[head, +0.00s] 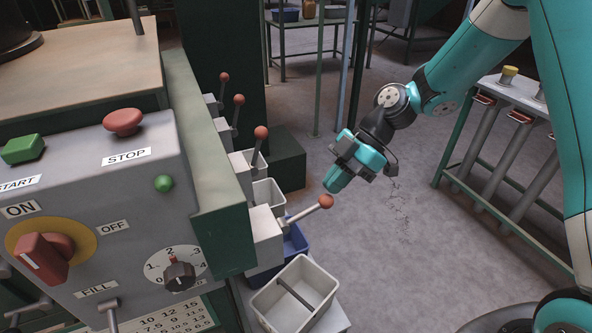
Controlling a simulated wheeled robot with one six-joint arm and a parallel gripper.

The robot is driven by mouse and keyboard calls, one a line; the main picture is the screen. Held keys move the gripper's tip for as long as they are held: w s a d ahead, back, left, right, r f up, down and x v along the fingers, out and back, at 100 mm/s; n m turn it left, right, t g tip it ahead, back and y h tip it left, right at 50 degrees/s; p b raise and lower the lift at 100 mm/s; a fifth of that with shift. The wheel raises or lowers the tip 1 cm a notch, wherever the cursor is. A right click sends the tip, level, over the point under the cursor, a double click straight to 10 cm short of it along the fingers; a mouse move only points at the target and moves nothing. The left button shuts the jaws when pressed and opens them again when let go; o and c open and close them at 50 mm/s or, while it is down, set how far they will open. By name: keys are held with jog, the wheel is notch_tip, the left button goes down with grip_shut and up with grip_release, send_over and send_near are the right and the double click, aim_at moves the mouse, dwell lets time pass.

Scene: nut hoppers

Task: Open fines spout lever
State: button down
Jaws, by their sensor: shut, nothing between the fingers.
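A row of spout levers with red ball knobs runs along the side of the green and grey machine. The nearest lever (307,212) leans far out to the right, and its knob (325,201) is low. The three farther levers (256,150), (235,117), (221,92) stand much more upright. I see no label telling which one is the fines spout lever. My gripper (334,183) is shut and empty, pointing down just above the nearest lever's knob. Whether it touches the knob I cannot tell.
A pale divided bin (295,296) and a blue bin (292,243) stand below the spouts. The control panel (100,220) with buttons and knobs is at the left. A rack of grey tubes (490,140) stands at the right. The floor between is clear.

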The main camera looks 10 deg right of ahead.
jog(key=a+r+p+v, duration=0.1)
jog(key=v, duration=1.1)
jog(key=shift+w+r+p, duration=0.2)
jog(key=shift+r+p, duration=0.1)
jog(key=shift+p, duration=0.05)
